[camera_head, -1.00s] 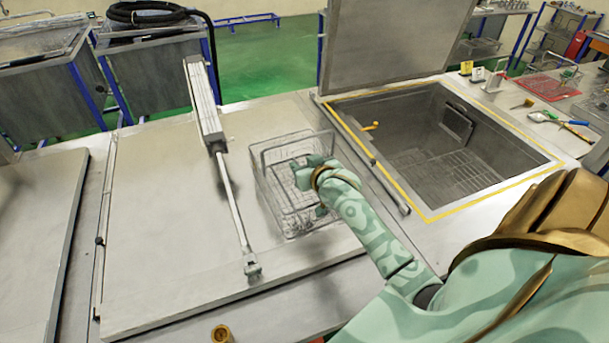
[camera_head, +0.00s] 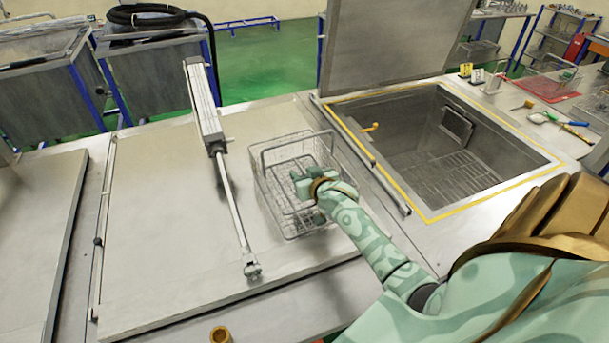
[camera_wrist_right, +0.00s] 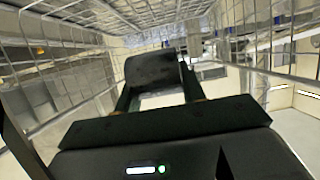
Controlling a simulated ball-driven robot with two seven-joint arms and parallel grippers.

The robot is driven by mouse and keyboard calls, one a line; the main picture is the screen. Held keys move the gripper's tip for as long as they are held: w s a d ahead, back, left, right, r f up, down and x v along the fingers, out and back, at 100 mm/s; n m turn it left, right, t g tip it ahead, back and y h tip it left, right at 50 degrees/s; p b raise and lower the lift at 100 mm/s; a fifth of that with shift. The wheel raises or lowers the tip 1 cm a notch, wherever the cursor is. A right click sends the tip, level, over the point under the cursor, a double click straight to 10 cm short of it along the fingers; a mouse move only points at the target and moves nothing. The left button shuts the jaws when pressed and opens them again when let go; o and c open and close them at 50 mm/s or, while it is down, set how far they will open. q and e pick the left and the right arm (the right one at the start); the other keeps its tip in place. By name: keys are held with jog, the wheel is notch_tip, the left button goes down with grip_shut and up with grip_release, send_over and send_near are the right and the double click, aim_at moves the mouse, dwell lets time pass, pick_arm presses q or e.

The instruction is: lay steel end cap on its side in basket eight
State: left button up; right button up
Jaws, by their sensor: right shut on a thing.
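The steel end cap (camera_wrist_right: 152,70) shows in the right wrist view as a short dark grey cylinder lying crosswise between the fingers. My right gripper (camera_head: 297,186) is shut on it, inside a wire basket (camera_head: 318,133) in the head view. Basket wires surround the gripper in the wrist view. In the head view the cap is hidden or too small to make out, and I cannot tell whether it touches the basket floor. No number is readable on the basket. My left gripper is not in view.
The basket stands on a flat closed lid (camera_head: 165,220), right of a pneumatic cylinder (camera_head: 203,105) with its rod. To the right is an open tank (camera_head: 430,150) with a yellow border and raised lid (camera_head: 395,45). A brass-coloured ring (camera_head: 221,334) lies at the near edge.

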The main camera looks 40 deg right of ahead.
jog(key=o, duration=1.2)
jog(key=shift+s+a+f, duration=0.15)
jog(key=shift+s+f, duration=0.1)
jog(key=shift+f, duration=0.35)
jog(key=shift+o, duration=0.5)
jog(key=shift+f, duration=0.15)
jog(key=shift+r, duration=0.5)
jog(key=v, duration=0.4)
jog(key=p+v, duration=0.1)
jog(key=v, duration=0.3)
jog(key=r+p+v, duration=0.1)
jog(key=v, duration=0.3)
jog(key=shift+w+d, duration=0.2)
